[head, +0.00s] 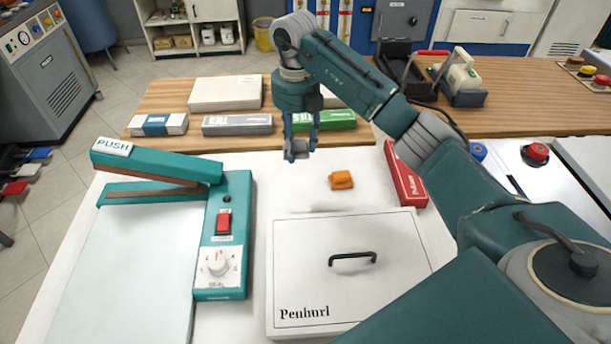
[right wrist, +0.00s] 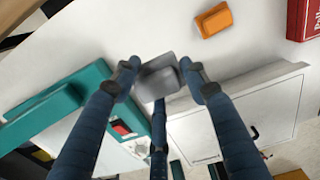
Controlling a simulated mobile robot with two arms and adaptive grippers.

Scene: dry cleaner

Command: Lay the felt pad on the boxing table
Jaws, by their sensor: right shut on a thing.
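My right gripper (head: 299,150) hangs above the far part of the white table (head: 285,180). It is shut on a small grey block, which looks like the felt pad; the pad (right wrist: 158,78) shows between the fingers in the right wrist view, held above the white surface. In the head view the fingers mostly hide it. Behind is a wooden table (head: 170,95) with flat boxes. I cannot tell for sure which of the two is the boxing table. My left gripper is not in view.
An orange block (head: 341,180) lies on the white table near the gripper. A teal heat sealer (head: 225,235) stands left, a white Penhurl box (head: 345,290) in front, and a red box (head: 405,174) right. White surface between sealer and orange block is clear.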

